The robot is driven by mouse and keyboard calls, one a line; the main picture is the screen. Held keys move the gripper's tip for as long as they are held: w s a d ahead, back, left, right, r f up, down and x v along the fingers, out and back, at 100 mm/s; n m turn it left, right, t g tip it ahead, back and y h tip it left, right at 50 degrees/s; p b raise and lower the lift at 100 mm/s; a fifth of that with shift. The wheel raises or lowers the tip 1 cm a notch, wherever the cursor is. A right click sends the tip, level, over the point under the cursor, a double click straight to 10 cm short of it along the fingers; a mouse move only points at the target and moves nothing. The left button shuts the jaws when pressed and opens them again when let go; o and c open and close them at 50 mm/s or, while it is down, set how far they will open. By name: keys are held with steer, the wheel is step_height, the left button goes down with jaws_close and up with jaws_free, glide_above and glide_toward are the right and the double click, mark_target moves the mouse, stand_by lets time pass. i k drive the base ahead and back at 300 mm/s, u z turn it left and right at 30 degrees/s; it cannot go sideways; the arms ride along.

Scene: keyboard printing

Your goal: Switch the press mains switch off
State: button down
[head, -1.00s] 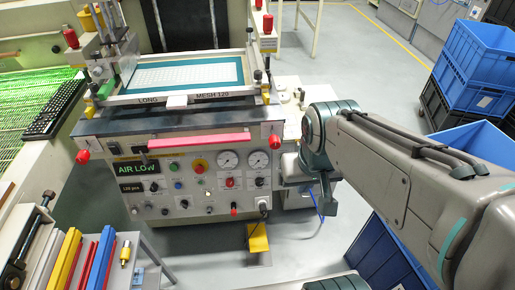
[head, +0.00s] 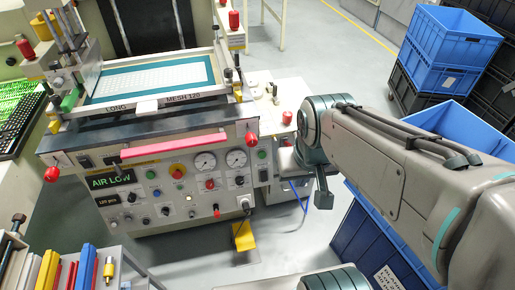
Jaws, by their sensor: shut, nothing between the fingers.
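The press (head: 150,215) stands at the left centre with its control panel facing me. I cannot tell for certain which control is the mains switch; labels are too small to read. Dark switches (head: 84,161) sit at the panel's upper left. A red button on a yellow ring (head: 177,171) sits mid-panel, beside two gauges (head: 205,163). A display (head: 112,181) reads AIR LOW. My arm (head: 400,165) reaches in from the right, its near joint just right of the press. My gripper is not visible; the arm's far end is hidden behind its own links.
A pink-red bar (head: 174,145) and red knobs (head: 252,139) project from the press front. A yellow pedal (head: 244,236) is on the floor below. Blue crates (head: 440,50) stand at right. A rack of coloured bars (head: 45,270) is at lower left.

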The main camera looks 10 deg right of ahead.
mark_target(264, 178)
steer(key=k, duration=1.3)
steer(key=u, duration=0.65)
steer(key=i, duration=1.2)
steer(key=z, duration=0.55)
steer(key=i, duration=0.5)
steer(key=z, duration=0.55)
